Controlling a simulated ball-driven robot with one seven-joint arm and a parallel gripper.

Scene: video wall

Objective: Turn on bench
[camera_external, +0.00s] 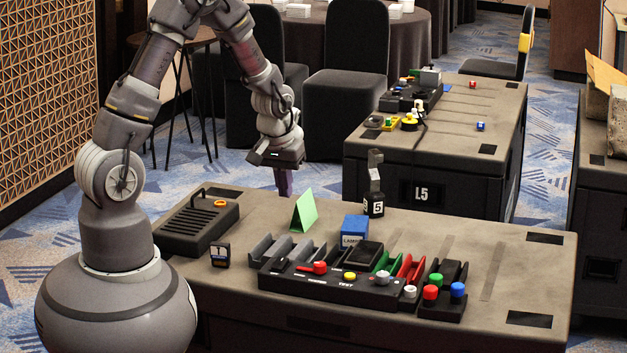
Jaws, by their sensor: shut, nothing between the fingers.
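The near bench (500,262) is a grey-topped case with a dark front. A long black control panel (330,285) lies near its front edge. On it are a red knob (320,268), a yellow button (349,277) and a grey-white knob (409,292). At its right end is a small black block (441,307) with red, green and blue knobs. My gripper (283,185) is shut and empty, pointing down above the bench's back edge, left of the green card and well apart from the panel. Small panel lettering is mostly unreadable.
On the bench stand a black box with an orange ring (200,222), a green folded card (304,212), a blue box (354,231), a black number 5 tag (374,205) and coloured trays (412,266). A second bench marked L5 (470,135) stands behind. The bench's right side is clear.

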